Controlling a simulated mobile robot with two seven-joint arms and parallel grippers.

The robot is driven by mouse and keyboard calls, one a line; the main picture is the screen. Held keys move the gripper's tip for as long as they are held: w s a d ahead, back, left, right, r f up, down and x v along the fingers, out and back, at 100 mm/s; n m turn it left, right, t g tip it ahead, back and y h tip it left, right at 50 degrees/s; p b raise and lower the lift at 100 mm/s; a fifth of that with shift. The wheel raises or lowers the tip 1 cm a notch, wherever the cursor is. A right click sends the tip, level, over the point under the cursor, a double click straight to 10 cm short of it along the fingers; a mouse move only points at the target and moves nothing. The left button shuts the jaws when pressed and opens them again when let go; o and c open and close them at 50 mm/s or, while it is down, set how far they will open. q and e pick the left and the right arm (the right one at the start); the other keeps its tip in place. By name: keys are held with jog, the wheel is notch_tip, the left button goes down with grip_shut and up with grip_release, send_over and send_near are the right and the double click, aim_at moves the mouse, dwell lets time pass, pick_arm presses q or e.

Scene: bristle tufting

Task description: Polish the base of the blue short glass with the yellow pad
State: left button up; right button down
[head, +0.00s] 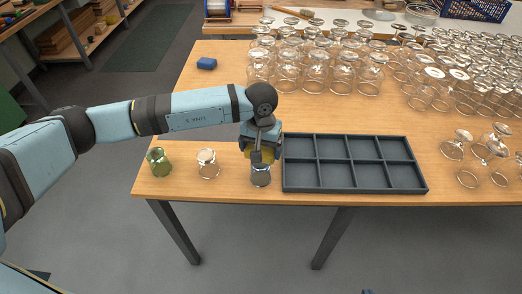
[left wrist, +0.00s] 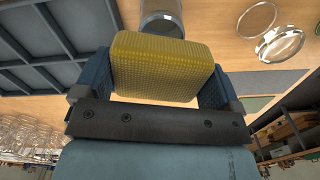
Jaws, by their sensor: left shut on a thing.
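My left gripper (head: 262,152) is shut on the yellow pad (head: 266,156), with the fingers at its two sides. The pad fills the space between the fingers in the left wrist view (left wrist: 160,68). The blue short glass (head: 261,178) stands near the table's front edge, directly below the pad in the head view. Its upper end is partly hidden by the pad and gripper. The glass also shows just beyond the pad in the left wrist view (left wrist: 162,22). I cannot tell whether pad and glass touch. My right gripper is not in view.
A grey compartment tray (head: 355,190) lies close to the right of the blue glass. A clear glass (head: 208,164) and a green glass (head: 159,161) stand to the left. Many upturned glasses crowd the back and right.

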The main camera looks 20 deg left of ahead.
pick_arm(q)
jog(key=shift+r+p, duration=0.35)
jog(key=shift+r, duration=0.95)
jog(key=shift+r+p, duration=0.55)
jog(key=shift+r, duration=1)
jog(key=shift+s+a, duration=0.1)
